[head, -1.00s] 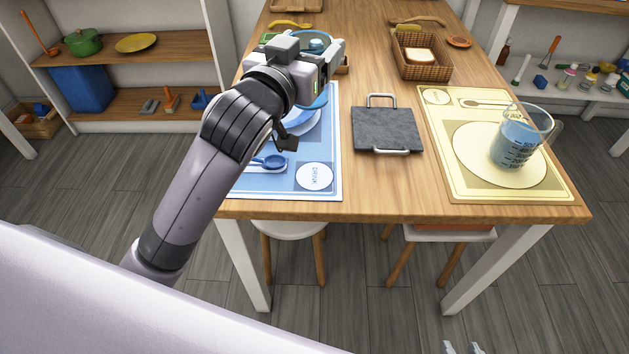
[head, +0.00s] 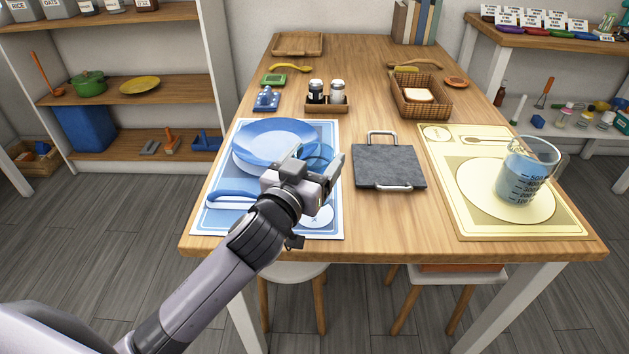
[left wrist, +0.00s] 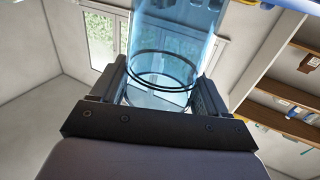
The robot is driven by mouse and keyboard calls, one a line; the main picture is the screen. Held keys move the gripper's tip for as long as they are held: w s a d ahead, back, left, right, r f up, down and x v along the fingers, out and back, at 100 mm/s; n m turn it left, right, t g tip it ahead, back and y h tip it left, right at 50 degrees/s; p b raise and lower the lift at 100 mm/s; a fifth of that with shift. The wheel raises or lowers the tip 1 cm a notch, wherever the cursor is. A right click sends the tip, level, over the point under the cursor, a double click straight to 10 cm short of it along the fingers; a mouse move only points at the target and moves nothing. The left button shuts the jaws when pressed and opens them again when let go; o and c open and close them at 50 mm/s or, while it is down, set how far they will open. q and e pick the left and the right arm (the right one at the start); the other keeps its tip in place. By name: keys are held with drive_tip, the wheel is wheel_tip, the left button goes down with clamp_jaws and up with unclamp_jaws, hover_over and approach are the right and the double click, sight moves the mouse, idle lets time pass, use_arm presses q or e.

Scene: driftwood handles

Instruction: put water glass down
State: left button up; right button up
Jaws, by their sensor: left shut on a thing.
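My left gripper (head: 328,172) is shut on a clear blue water glass (left wrist: 175,35). In the left wrist view the glass stands between the two fingers (left wrist: 160,98). In the head view the gripper and wrist hide most of the glass; a blue rim (head: 317,150) shows behind them. The gripper is over the right part of the blue placemat (head: 225,222), just beyond its round drink spot (head: 319,217). I cannot tell whether the glass touches the mat. My right gripper is not in view.
A blue plate (head: 270,140) lies left of the gripper, and a grey slate board (head: 388,168) lies to its right. A measuring jug (head: 522,175) stands on the yellow placemat (head: 465,222). Shakers (head: 316,92) stand behind the blue mat.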

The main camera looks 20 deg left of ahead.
use_arm(q)
drive_tip(key=shift+f+b, duration=0.5)
drive_tip(key=shift+f, duration=1.45)
drive_tip(key=shift+f, duration=0.2)
drive_tip(key=o, duration=1.7)
drive_tip(key=shift+r, duration=0.2)
drive_tip(key=s+a, duration=0.1)
drive_tip(key=s, duration=1.1)
drive_tip(key=shift+a, duration=0.2)
